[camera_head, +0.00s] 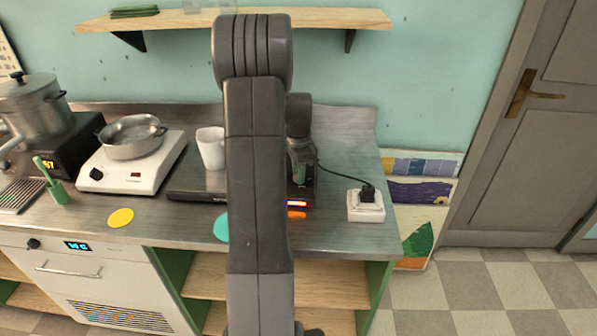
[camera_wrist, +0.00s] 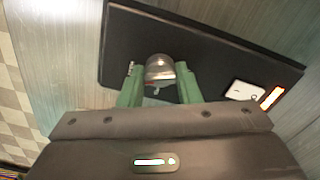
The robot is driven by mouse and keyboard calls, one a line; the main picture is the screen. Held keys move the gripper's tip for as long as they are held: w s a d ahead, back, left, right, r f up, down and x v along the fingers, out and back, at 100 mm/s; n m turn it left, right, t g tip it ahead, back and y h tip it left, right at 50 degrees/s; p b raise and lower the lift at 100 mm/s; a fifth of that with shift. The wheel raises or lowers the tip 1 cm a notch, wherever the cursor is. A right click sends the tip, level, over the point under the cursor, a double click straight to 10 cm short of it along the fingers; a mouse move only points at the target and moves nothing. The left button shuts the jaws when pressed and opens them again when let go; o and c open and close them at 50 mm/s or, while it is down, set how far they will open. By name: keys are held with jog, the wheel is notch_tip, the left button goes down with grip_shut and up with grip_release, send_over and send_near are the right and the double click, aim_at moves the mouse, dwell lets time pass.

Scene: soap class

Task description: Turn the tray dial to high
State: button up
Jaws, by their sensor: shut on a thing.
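The tray is a flat dark slab (camera_head: 190,195) on the metal counter, partly hidden behind my arm in the head view. It fills the upper part of the wrist view (camera_wrist: 215,42). Its dial is a round silvery knob (camera_wrist: 159,68) near the slab's edge. My gripper (camera_wrist: 159,82) has its green fingers on either side of the dial and is shut on it. In the head view only a bit of my gripper (camera_head: 300,175) shows beside my arm. An orange-red lit display (camera_wrist: 271,97) glows on the slab, beside a small white patch (camera_wrist: 244,90).
A white mug (camera_head: 211,148) stands toward the back of the tray. A white hot plate (camera_head: 132,170) with a metal pan (camera_head: 131,137) is to the left. A white socket box (camera_head: 366,206) with a plugged-in black cable is on the right. A wooden shelf (camera_head: 180,20) hangs above.

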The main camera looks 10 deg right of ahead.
jog(key=shift+r+m, duration=0.1)
jog(key=shift+m, duration=0.2)
jog(key=o, duration=1)
jog(key=shift+c, duration=0.2)
notch_tip(320, 180, up, 14)
jog(key=shift+f, duration=0.2)
notch_tip(320, 180, down, 14)
jog(key=shift+r, duration=0.1)
dwell(0.5)
